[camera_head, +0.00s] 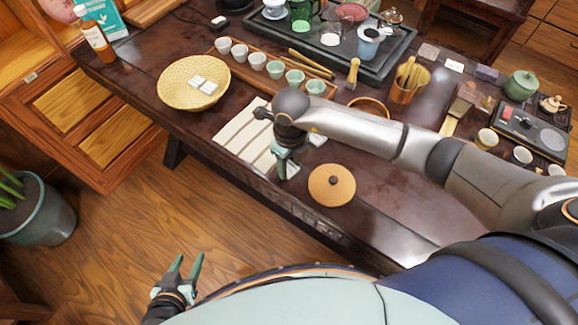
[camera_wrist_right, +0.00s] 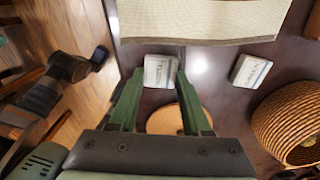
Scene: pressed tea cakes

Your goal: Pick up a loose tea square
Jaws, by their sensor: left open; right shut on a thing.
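My right gripper (camera_head: 284,172) is over the front edge of the dark table, beside the striped cloth. In the right wrist view its green fingertips (camera_wrist_right: 160,76) are closed on a pale, printed tea square (camera_wrist_right: 159,70); the head view mostly hides this square behind the gripper. Another tea square (camera_wrist_right: 250,71) lies loose on the table to the right in the wrist view, and it shows partly behind my right arm in the head view (camera_head: 317,138). My left gripper (camera_head: 187,266) is open and empty, low over the floor in front of the table.
A round wooden lid (camera_head: 332,184) lies right of my right gripper. A woven container (camera_wrist_right: 290,125) stands behind my right arm. The striped cloth (camera_head: 240,125) lies on the table (camera_head: 200,120). A wicker tray (camera_head: 172,82) holds several white squares. Cups line a wooden tray behind.

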